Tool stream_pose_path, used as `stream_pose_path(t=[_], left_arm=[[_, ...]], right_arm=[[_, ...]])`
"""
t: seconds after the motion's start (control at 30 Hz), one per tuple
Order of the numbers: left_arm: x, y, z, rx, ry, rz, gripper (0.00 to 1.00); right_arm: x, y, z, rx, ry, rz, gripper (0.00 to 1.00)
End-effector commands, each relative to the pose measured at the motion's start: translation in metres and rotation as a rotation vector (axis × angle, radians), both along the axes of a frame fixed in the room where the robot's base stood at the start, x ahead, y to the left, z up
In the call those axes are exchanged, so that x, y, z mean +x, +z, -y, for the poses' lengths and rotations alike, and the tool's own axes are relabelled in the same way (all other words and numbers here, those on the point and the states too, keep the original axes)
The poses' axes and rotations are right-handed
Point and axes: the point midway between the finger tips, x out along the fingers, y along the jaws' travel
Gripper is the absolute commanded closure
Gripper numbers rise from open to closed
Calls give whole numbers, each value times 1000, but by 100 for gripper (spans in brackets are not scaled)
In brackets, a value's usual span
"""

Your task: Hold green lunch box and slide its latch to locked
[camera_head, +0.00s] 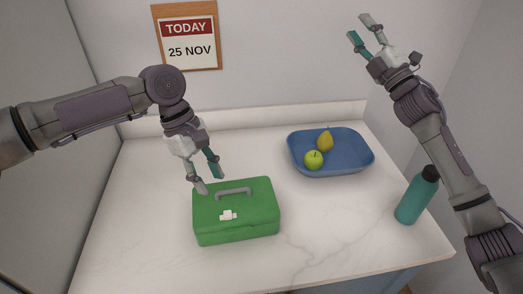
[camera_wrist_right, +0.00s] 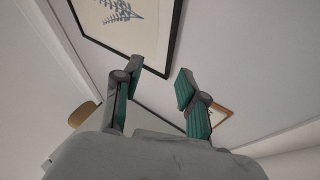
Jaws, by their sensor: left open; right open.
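The green lunch box (camera_head: 253,224) stands closed on the white counter, with a grey handle (camera_head: 233,191) on its lid. A small white latch (camera_head: 228,215) sits on the lid near the front edge; I cannot tell its setting. My left gripper (camera_head: 210,184) is open and points down at the box's back left part, close to the handle; I cannot tell whether it touches the lid. My right gripper (camera_head: 358,27) is open and empty, raised high in front of the wall at the right. It also shows open in the right wrist view (camera_wrist_right: 155,95).
A blue tray (camera_head: 346,168) with a green apple (camera_head: 313,160) and a yellow pear (camera_head: 325,141) stands at the back right. A teal bottle (camera_head: 414,200) stands at the right edge near my right arm. The counter (camera_head: 320,228) between box and bottle is clear.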

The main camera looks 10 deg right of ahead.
Motion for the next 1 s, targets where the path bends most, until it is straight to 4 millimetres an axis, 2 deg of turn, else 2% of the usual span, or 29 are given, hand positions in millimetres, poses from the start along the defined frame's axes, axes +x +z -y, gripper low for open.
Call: stream_pose_path(t=[0.03, 0.1, 0.27, 0.4, 0.47, 0.6, 0.67, 0.7, 0.77, 0.8, 0.9, 1.0], left_arm=[[0, 0, 0, 0, 0, 0, 58], [0, 0, 0, 0, 0, 0, 58], [0, 0, 0, 0, 0, 0, 58], [0, 0, 0, 0, 0, 0, 58], [0, 0, 0, 0, 0, 0, 58], [0, 0, 0, 0, 0, 0, 58], [0, 0, 0, 0, 0, 0, 58], [0, 0, 0, 0, 0, 0, 58], [0, 0, 0, 0, 0, 0, 58], [0, 0, 0, 0, 0, 0, 58], [0, 0, 0, 0, 0, 0, 58], [0, 0, 0, 0, 0, 0, 58]], right_arm=[[-7, 7, -29, -54, 66, 37, 59], [-20, 11, -69, -136, 162, 83, 59], [-60, 9, -156, -338, 391, 183, 59], [-104, -10, -224, -543, 600, 261, 59], [-126, -23, -250, -644, 694, 292, 59], [-178, -67, -297, -936, 908, 371, 59], [-199, -92, -310, -1102, 994, 414, 59], [-210, -111, -315, -1234, 1046, 449, 59], [-220, -140, -314, -1469, 1102, 520, 59], [-218, -155, -308, -1621, 1113, 574, 59], [-202, -177, -288, -1933, 1101, 702, 59], [-184, -184, -271, -2149, 1071, 804, 59]])
